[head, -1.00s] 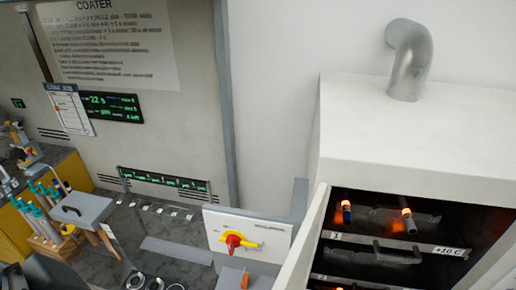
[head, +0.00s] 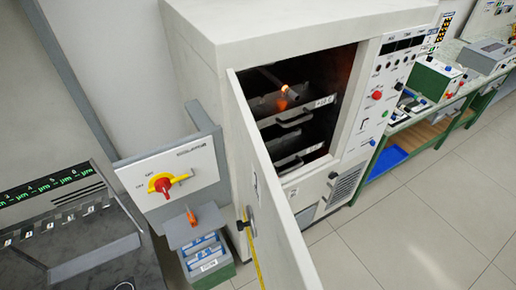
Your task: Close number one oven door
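A white oven cabinet (head: 205,58) stands in the middle of the head view. Its white door (head: 268,180) stands wide open, swung out toward me from the left side of the opening. A dark handle (head: 250,220) shows on the door's outer face. Inside the dark chamber are shelves with handles (head: 296,120) and a rod with a glowing orange end (head: 287,90). A label with +10 C marks the upper shelf. Neither of my grippers is in view.
A panel with a red and yellow rotary switch (head: 165,185) stands left of the door, above a box of blue-white packets (head: 205,258). Right of the oven are its control panel (head: 378,100) and a green bench (head: 440,105). Tiled floor (head: 410,230) is clear at right.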

